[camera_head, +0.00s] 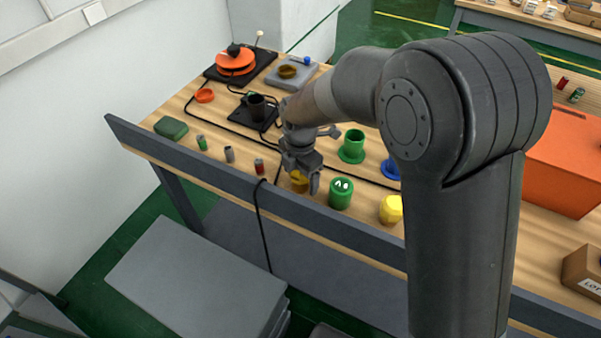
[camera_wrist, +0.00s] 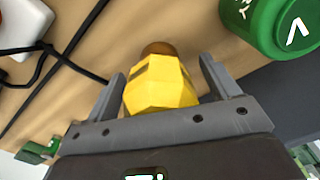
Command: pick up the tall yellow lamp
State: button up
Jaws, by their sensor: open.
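A yellow faceted object, which looks like the lamp (camera_wrist: 160,88), stands between the fingers of my gripper (camera_wrist: 161,72) in the wrist view. It has a brown round end and dark marks on its sides. In the head view it shows as a small yellow-orange piece (camera_head: 299,183) at the table's near edge, partly hidden by my gripper (camera_head: 301,177). My gripper is open around it, with a gap visible on both sides. A second yellow object (camera_head: 390,209), shorter and wider looking, stands farther right near the edge.
A green canister (camera_head: 341,194) with white marks stands just right of my gripper; it also shows in the wrist view (camera_wrist: 270,25). A small red can (camera_head: 259,167) is to the left. A green flanged cylinder (camera_head: 352,147) stands behind. Black cables cross the wooden table (camera_head: 180,118).

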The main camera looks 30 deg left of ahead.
jog(key=c, duration=1.1)
jog(key=shift+c, duration=0.2)
jog(key=shift+r, duration=0.1)
